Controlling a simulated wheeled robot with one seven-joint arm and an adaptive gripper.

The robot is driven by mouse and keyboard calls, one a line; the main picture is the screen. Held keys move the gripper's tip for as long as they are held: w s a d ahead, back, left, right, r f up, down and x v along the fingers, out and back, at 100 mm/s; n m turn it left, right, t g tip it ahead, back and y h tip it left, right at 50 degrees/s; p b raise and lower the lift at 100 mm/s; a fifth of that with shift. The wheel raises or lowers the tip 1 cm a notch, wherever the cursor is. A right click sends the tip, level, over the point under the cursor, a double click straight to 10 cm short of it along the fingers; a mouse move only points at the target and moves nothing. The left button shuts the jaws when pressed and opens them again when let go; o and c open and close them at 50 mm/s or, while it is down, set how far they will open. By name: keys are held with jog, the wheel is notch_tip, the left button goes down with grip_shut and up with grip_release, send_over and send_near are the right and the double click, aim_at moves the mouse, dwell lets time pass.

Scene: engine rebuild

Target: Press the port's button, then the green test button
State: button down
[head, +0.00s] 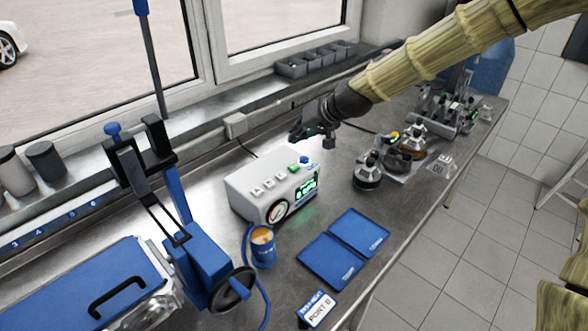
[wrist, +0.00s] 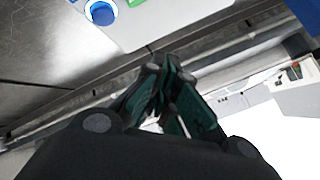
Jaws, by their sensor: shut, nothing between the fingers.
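The white test box (head: 245,195) stands on the metal bench with a row of pale lettered buttons on its top. The button that looks like B (head: 268,183) is in the middle of that row. The green button (head: 293,167) sits farther right, beside a round blue button (head: 304,159). A card (head: 318,311) at the bench front appears to read PORT B. My gripper (head: 296,136) is shut and empty, above and behind the box's right end. In the wrist view my fingers (wrist: 168,72) are together, off the box's edge; the green button (wrist: 137,2) is partly cut off.
A blue clamp-like stand (head: 195,268) rises at left. Metal parts (head: 368,175) stand right of the box. The window sill (head: 215,108) runs behind.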

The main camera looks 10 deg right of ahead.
aim_at(296, 164)
jog(key=shift+f+b, duration=1.85)
jog(key=shift+f, duration=1.6)
jog(key=shift+f, duration=0.1)
jog(key=shift+f, duration=0.35)
jog(key=shift+f+b, duration=0.5)
jog(key=shift+r, duration=0.2)
jog(key=shift+r+p, duration=0.6)
jog(key=shift+r, duration=0.2)
jog(key=shift+r+p, duration=1.6)
jog(key=shift+r, duration=0.9)
